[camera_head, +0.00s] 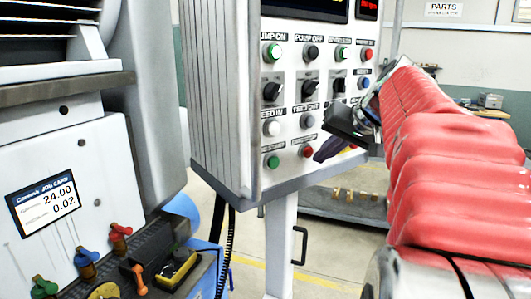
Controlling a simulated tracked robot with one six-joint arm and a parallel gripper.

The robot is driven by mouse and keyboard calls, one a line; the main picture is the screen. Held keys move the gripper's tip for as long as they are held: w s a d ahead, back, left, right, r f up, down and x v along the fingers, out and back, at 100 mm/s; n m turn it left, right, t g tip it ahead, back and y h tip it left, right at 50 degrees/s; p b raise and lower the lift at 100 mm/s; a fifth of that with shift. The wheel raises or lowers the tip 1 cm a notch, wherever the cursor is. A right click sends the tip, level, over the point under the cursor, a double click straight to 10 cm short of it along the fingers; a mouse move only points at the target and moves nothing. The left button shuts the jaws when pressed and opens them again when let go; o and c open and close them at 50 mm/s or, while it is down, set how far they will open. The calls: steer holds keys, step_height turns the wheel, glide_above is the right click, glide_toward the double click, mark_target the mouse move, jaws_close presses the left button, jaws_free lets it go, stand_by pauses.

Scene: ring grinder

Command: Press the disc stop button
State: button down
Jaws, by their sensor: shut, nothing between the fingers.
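A white control panel (278,150) on a post carries rows of buttons and dark rotary switches. A bottom-row red button (307,151) has a label too small to read. Another red button (366,54) is at the panel's upper right. I cannot tell which button is the disc stop. My gripper (317,158) is shut and empty at the panel's lower right, its tip just right of the bottom-row red button. Whether it touches the panel is not clear. My red-sleeved arm comes from the right, and my gripper hides the labels and controls behind it.
A green button (272,162) is left of the bottom-row red one. A grinder with a job card (45,200) and coloured levers stands at left. A low shelf (345,207) is behind the panel.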

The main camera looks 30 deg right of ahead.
steer(key=s, duration=0.5)
steer(key=shift+d, duration=0.15)
stand_by(0.5)
stand_by(0.7)
steer(key=a+f+n+g+y, duration=0.1)
steer(key=a+f+n+g, duration=0.15)
steer(key=a+f, duration=1.1)
steer(key=s+a+f+n, duration=0.2)
steer(key=s+a+f, duration=0.2)
steer(key=a, duration=0.5)
steer(key=s+a+f+n, duration=0.3)
steer(key=a+f, duration=0.3)
steer(key=a, duration=0.3)
steer(key=shift+s+g+h, duration=0.3)
steer(key=shift+s+g, duration=0.05)
steer(key=shift+s, duration=0.45)
